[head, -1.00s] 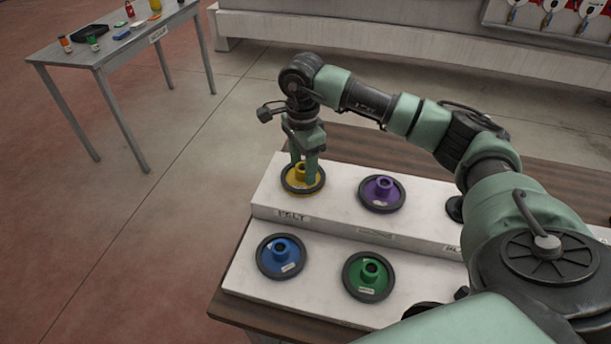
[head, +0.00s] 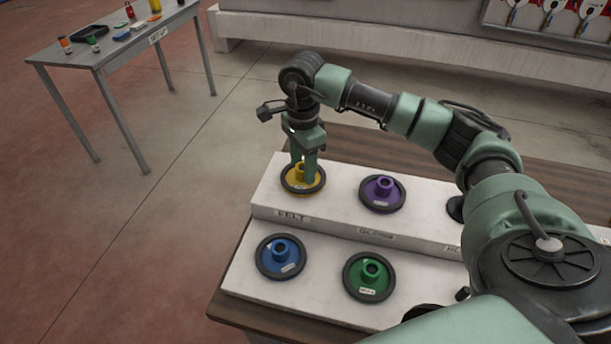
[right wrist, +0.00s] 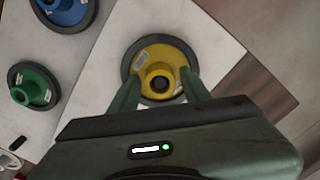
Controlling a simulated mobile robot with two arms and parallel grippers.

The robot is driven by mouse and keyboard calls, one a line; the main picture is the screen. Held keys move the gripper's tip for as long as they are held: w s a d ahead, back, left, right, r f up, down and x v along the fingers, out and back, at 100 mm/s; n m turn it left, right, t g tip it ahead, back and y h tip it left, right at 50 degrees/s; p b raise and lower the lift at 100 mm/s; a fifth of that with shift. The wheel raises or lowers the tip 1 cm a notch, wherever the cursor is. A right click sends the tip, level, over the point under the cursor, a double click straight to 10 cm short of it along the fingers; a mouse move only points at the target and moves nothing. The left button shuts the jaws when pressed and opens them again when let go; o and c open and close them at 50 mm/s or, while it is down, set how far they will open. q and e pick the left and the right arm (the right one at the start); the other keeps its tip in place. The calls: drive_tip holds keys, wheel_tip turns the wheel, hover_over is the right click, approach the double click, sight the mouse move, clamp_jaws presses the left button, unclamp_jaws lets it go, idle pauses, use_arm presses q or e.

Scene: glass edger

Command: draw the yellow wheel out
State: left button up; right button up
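The yellow wheel (head: 292,184), a disc with a black rim and a raised hub, lies flat on the upper step of the white stand (head: 268,208), behind the label FELT. My right gripper (head: 303,170) points down over it, with its fingers on either side of the hub. In the right wrist view, the yellow wheel (right wrist: 160,58) sits between the two fingertips (right wrist: 161,80). A gap shows between each finger and the hub, so the gripper looks open. My left gripper is not in view.
A purple wheel (head: 382,193) lies to the right on the same step. A blue wheel (head: 281,257) and a green wheel (head: 369,277) lie on the lower step. A grey table (head: 120,48) with small items stands far left.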

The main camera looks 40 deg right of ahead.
clamp_jaws()
drive_tip(key=shift+r+p, duration=0.3)
drive_tip(key=shift+r, duration=0.4)
idle(0.3)
drive_tip(key=shift+r+p, duration=1.7)
drive_tip(key=shift+r, duration=1.15)
drive_tip(key=shift+r, duration=0.1)
wheel_tip(320, 180, up, 4)
drive_tip(key=shift+f+p, duration=0.1)
drive_tip(key=shift+p, duration=1)
